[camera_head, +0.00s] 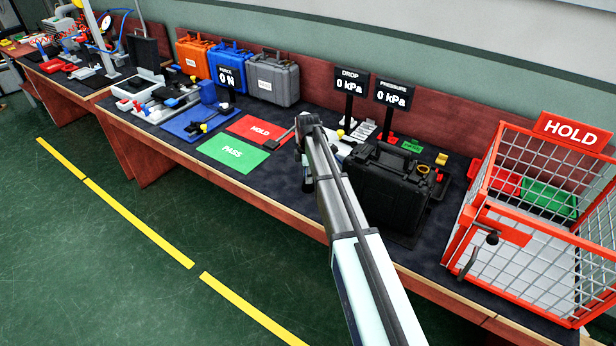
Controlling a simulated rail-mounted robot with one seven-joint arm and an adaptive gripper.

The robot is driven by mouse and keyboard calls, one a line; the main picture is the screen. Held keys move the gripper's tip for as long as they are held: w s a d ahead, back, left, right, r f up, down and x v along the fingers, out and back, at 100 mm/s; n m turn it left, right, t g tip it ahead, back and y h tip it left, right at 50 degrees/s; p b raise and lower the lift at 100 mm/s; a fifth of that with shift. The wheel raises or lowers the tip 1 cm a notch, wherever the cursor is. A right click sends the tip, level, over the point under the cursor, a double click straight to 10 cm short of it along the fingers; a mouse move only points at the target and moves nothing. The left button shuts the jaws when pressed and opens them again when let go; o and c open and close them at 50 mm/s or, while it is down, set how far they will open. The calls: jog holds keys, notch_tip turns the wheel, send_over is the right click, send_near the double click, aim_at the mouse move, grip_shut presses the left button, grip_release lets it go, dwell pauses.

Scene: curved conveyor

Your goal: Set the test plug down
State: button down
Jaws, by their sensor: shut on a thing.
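My gripper (303,142) is at the far end of my arm, over the bench between the red HOLD mat (260,129) and the black case (388,190). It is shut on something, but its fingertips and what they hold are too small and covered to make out. I cannot pick out the test plug for sure. A dark, short-handled piece (272,144) shows just left of the gripper; I cannot tell whether the two touch.
A green PASS mat (232,153) lies left of the gripper. Pressure displays (392,93) stand behind the black case. A red wire HOLD cage (515,235) fills the right end. Orange, blue and grey cases (272,80) line the back.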

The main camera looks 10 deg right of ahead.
jog(key=shift+f, duration=0.5)
jog(key=shift+f, duration=0.1)
jog(key=c, duration=1)
grip_release()
jog(key=shift+c, duration=0.2)
notch_tip(320, 180, up, 12)
jog(key=b, duration=0.2)
jog(key=shift+b, duration=0.4)
